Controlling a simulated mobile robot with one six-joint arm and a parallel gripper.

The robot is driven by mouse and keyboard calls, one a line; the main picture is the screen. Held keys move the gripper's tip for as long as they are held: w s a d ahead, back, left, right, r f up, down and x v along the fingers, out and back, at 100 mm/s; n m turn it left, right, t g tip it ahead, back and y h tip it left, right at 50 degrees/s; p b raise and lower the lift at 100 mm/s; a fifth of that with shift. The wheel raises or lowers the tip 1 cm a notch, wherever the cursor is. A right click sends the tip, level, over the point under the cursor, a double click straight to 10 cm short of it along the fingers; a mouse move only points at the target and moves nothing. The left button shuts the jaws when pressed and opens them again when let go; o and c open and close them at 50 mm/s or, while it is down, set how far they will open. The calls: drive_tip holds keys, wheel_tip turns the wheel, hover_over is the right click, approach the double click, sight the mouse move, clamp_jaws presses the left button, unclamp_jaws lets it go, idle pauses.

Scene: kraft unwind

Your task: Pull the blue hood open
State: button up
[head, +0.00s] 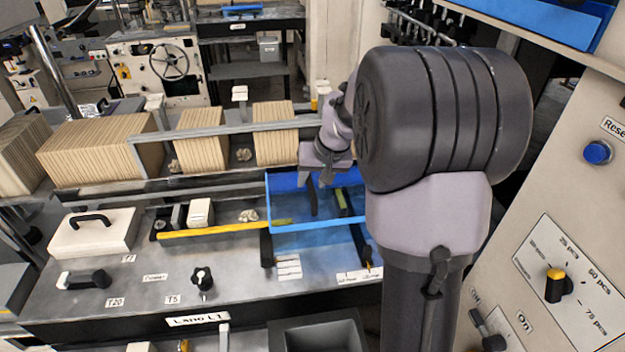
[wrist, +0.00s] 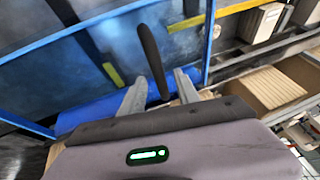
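The blue hood is a see-through panel in a blue frame (head: 285,226) at the middle of the head view. Its frame also crosses the wrist view (wrist: 75,40). A dark bar handle (wrist: 150,50) stands out from the hood in the wrist view; it also shows in the head view (head: 312,200). My gripper (head: 316,178) is at the hood's upper edge. In the wrist view my gripper (wrist: 160,76) is open, with the handle's lower end appearing between its two fingers. I cannot tell whether either finger touches the handle.
Stacks of brown kraft sheets (head: 202,140) stand behind a metal rail (head: 230,128), left of my gripper. A white lidded box (head: 92,232) sits on the grey bench (head: 150,290). A control panel (head: 575,280) with knobs stands close at the right.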

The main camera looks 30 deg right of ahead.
drive_tip(key=p+v, duration=0.3)
drive_tip(key=v, duration=1.4)
drive_tip(key=shift+s+r, duration=0.1)
drive_tip(key=shift+r, duration=0.05)
drive_tip(key=s+a+f+y+b, duration=0.1)
drive_tip(key=s+a+f+b, duration=0.8)
drive_tip(key=a+f, duration=0.2)
drive_tip(key=s+a+f+b, duration=0.9)
drive_tip(key=a+f, duration=0.2)
drive_tip(key=a, duration=0.1)
drive_tip(key=shift+s+a+f+n+t+y, duration=0.2)
drive_tip(key=shift+s+a+n+t+y, duration=0.1)
drive_tip(key=shift+t+y, duration=0.1)
